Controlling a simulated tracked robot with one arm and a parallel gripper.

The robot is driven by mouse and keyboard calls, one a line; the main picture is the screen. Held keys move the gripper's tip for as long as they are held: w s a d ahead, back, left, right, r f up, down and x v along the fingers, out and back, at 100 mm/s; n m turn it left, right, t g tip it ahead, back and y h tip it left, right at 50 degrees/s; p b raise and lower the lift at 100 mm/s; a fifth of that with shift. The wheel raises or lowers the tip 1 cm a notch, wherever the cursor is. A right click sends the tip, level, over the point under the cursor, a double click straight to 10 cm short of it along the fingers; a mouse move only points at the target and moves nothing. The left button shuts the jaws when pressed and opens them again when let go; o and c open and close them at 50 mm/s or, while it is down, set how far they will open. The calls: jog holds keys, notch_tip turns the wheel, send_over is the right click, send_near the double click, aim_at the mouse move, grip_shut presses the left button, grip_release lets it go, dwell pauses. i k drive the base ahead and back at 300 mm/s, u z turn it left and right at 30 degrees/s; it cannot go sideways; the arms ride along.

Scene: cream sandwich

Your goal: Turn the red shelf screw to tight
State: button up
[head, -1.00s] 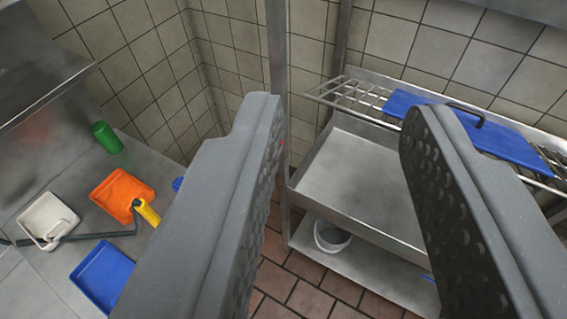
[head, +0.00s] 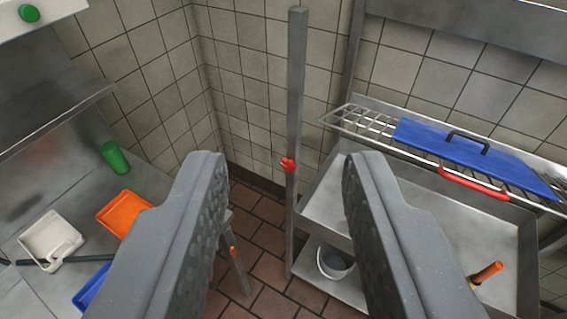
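The red shelf screw (head: 287,164) is a small red knob on the upright metal post (head: 296,90) in the middle of the head view. My gripper (head: 278,165) is open and empty, with one grey finger on each side of the picture. The screw shows in the gap between the fingers, apart from both. How tight the screw is turned cannot be told.
A wire rack with a blue lid (head: 465,150) and a red handle (head: 473,184) is at the right, above a metal sink (head: 322,205). A white bucket (head: 335,263) stands below. At left, a counter holds a green cup (head: 115,158), an orange tray (head: 122,212) and a white tray (head: 48,236).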

aim_at(288, 165)
jog(key=z, duration=0.1)
jog(key=i, duration=0.45)
jog(key=u, duration=2.05)
jog(key=k, duration=1)
jog(key=z, duration=0.75)
jog(key=i, duration=1)
jog(key=u, duration=0.05)
